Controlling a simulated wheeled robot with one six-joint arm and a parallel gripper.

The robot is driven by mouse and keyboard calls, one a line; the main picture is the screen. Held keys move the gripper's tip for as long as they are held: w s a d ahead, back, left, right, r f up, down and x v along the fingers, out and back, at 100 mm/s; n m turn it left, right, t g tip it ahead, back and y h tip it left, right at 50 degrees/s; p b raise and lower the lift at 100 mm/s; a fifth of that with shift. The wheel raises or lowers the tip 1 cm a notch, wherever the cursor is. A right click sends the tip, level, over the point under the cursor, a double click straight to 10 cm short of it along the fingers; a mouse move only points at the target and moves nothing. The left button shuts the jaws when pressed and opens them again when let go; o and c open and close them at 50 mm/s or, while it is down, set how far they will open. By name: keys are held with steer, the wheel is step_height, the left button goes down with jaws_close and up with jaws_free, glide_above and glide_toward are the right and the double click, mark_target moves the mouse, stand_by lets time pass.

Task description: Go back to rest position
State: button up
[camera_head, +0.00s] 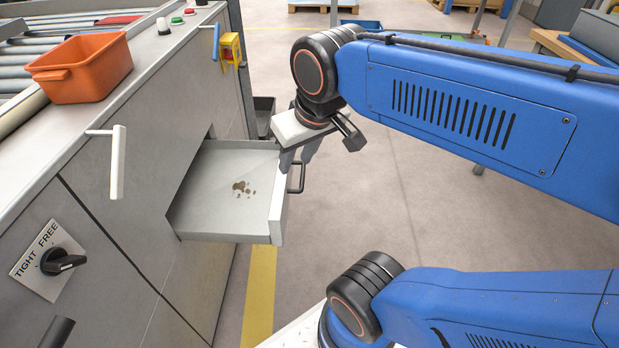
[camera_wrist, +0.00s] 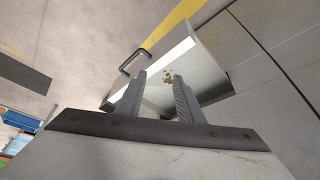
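My gripper (camera_wrist: 156,97) shows in the wrist view with its two grey fingers spread apart and nothing between them. In the head view my gripper (camera_head: 297,160) hangs at the front edge of the open drawer, close to the dark drawer handle (camera_head: 297,177). The white drawer (camera_head: 215,215) is pulled out of the grey machine and has brown stains (camera_head: 242,188) on its floor. Touching cannot be told.
An orange bin (camera_head: 82,70) stands on top of the machine beside the rollers. A white lever (camera_head: 117,162) and a black TIGHT/FREE knob (camera_head: 62,262) stick out from the machine front. A yellow padlock-like item (camera_head: 231,48) hangs behind.

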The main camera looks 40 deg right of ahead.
steer(key=s+f, duration=0.2)
steer(key=f, duration=0.1)
steer(key=s+d+f, duration=0.1)
steer(key=shift+f, duration=0.25)
stand_by(0.4)
